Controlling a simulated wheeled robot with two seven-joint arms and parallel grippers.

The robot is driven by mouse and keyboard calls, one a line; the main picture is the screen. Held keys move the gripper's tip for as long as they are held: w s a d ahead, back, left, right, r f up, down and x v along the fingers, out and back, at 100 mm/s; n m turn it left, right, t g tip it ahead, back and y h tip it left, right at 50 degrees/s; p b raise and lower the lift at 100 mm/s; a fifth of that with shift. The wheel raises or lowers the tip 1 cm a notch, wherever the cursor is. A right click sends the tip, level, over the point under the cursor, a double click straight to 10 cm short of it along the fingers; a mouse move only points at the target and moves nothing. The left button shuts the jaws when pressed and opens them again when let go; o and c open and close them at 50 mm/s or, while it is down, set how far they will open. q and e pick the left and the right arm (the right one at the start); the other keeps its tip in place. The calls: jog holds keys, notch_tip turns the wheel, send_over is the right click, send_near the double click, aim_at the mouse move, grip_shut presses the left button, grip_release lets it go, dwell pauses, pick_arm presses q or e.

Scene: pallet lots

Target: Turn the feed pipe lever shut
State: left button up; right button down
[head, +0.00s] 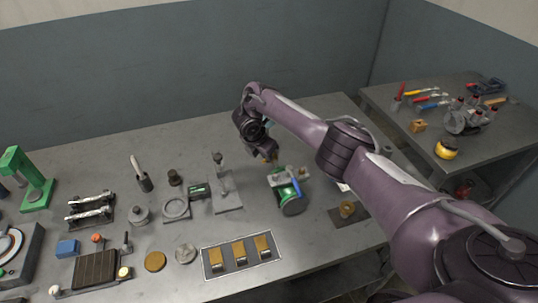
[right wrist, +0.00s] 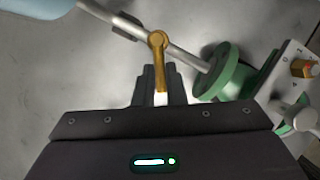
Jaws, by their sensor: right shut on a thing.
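The feed pipe (right wrist: 185,55) is a grey tube running diagonally in the right wrist view into a green round flange (right wrist: 228,75). The brass lever (right wrist: 159,62) pivots on the pipe and points down the picture, at a steep angle across it. My right gripper (right wrist: 160,98) is shut on the lever's pale end. In the head view my right gripper (head: 269,157) is just behind the green pump unit (head: 291,204), with a small orange-brown part at its tips. The pipe is hard to make out there. My left gripper is not in view.
Left of the pump stands a grey upright fixture (head: 226,190). In front lies a tray (head: 207,262) with several brass-topped blocks. A plate with a brass piece (head: 347,210) is at the right, close to my right arm. Tools lie on the side table (head: 398,127).

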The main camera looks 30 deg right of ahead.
jog(key=shift+w+a+m+g+b, duration=0.1)
jog(key=shift+w+m+g+b, duration=0.3)
jog(key=shift+m+b, duration=0.8)
jog(key=shift+w+d+m+g+b, duration=0.1)
jog(key=shift+w+m+g+b, duration=0.3)
jog(key=shift+m+b, duration=0.8)
jog(key=shift+w+a+m+g+b, duration=0.1)
jog(key=shift+w+m+g+b, duration=0.3)
jog(key=shift+m+b, duration=0.75)
jog(key=shift+n+b, duration=0.25)
jog(key=shift+b, duration=0.15)
jog(key=shift+r, duration=0.1)
jog(key=c, duration=1.5)
grip_release()
jog(key=v, duration=0.7)
jog(key=shift+a+r+b, duration=0.2)
jog(key=shift+r+b, duration=0.1)
jog(key=shift+r, duration=0.05)
